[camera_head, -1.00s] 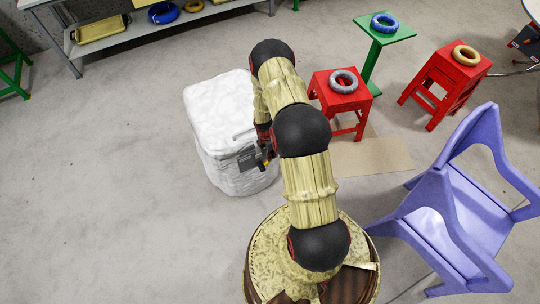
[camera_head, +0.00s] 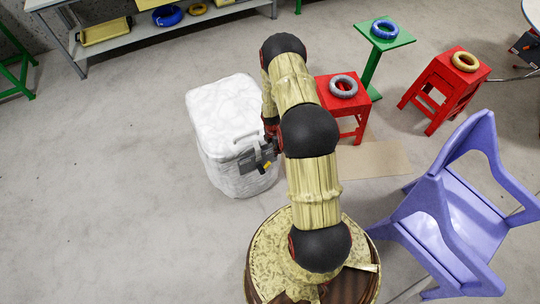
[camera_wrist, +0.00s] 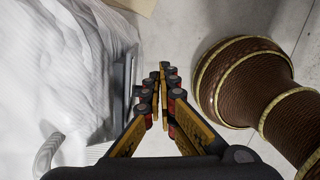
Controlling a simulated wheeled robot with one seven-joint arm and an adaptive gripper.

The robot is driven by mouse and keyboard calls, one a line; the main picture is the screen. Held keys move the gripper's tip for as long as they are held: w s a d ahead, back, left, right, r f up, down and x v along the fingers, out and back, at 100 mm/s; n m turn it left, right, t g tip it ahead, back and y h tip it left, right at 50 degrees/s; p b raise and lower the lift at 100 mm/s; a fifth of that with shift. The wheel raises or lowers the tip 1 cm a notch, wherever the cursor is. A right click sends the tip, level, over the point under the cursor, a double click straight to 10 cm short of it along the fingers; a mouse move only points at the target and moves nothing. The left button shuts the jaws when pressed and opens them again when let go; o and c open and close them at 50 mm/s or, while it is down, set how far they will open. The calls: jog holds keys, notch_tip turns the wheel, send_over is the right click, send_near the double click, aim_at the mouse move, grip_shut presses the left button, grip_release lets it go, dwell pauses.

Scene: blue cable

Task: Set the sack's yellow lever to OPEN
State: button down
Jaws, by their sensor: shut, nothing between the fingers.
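The white sack (camera_head: 222,115) stands on the floor left of my arm. A dark grey panel (camera_head: 249,160) is on its side facing my arm, with a small yellow lever (camera_head: 266,166) at the panel's lower right. The lever's setting is too small to read. My gripper (camera_head: 275,146) is just right of the panel, partly hidden by my arm. In the wrist view my gripper (camera_wrist: 160,88) is shut and empty, with its fingers together. There the sack (camera_wrist: 55,70) fills the left side, and the panel (camera_wrist: 127,85) shows edge-on, apart from the fingers. I cannot make out the lever there.
A red stool (camera_head: 342,92) with a grey ring stands behind my arm. A purple chair (camera_head: 455,215) is at the right. The floor left of the sack is clear.

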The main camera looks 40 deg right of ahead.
jog(key=shift+s+d+r, duration=0.15)
jog(key=shift+d+r, duration=0.2)
jog(key=shift+d, duration=0.35)
jog(key=shift+s+d+r, duration=0.15)
jog(key=shift+d+r, duration=0.15)
jog(key=shift+d, duration=0.4)
